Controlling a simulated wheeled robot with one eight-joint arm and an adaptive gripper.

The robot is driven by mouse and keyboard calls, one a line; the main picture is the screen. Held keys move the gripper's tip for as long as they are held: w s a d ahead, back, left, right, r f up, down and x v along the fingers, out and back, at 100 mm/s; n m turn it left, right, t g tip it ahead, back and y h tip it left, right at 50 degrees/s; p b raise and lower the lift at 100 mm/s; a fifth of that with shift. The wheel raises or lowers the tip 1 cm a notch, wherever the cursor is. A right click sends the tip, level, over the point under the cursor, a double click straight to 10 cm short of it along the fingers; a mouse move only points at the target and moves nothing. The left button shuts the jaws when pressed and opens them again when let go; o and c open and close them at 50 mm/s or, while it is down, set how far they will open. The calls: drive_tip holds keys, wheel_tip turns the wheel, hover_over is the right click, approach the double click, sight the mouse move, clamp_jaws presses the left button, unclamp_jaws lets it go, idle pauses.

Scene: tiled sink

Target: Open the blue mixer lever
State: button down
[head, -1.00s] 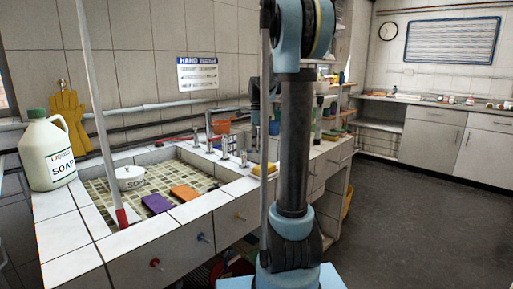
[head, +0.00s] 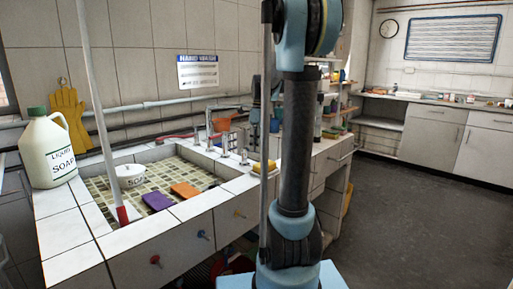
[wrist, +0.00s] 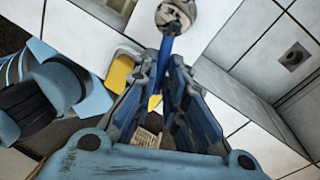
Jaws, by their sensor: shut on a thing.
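The blue mixer lever (wrist: 166,46) shows in the wrist view as a narrow blue bar coming from a round chrome mixer body (wrist: 178,14). Its lower end goes between the fingertips of my gripper (wrist: 164,64), which is shut on it. The fingers hide the lever's end. In the head view my arm column covers much of the area, and I cannot make out the lever or the fingertips there. Chrome tap fittings (head: 225,142) stand on the sink's tiled rim, just left of my arm.
The tiled sink (head: 75,222) holds a purple sponge (head: 157,201), an orange sponge (head: 185,189) and a white soap pot (head: 130,175). A liquid soap jug (head: 47,155) stands at left. A yellow sponge (head: 264,167) lies near the taps. The floor at right is clear.

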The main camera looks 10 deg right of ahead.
drive_tip(key=shift+w, duration=0.2)
drive_tip(key=c, duration=1.7)
unclamp_jaws()
drive_tip(key=shift+o, duration=0.2)
drive_tip(key=shift+s, duration=0.1)
drive_tip(key=shift+r, duration=0.15)
wheel_tip(320, 180, up, 11)
drive_tip(key=w+d, duration=0.1)
drive_tip(key=w, duration=0.1)
drive_tip(key=shift+d+r, duration=0.2)
drive_tip(key=s+a+f+n+t+h, duration=0.1)
drive_tip(key=s+f+n+t, duration=0.3)
drive_tip(key=s+f+n, duration=2.1)
drive_tip(key=s+f, duration=0.2)
drive_tip(key=s, duration=0.3)
drive_tip(key=shift+s+a, duration=0.15)
drive_tip(key=shift+a, duration=0.05)
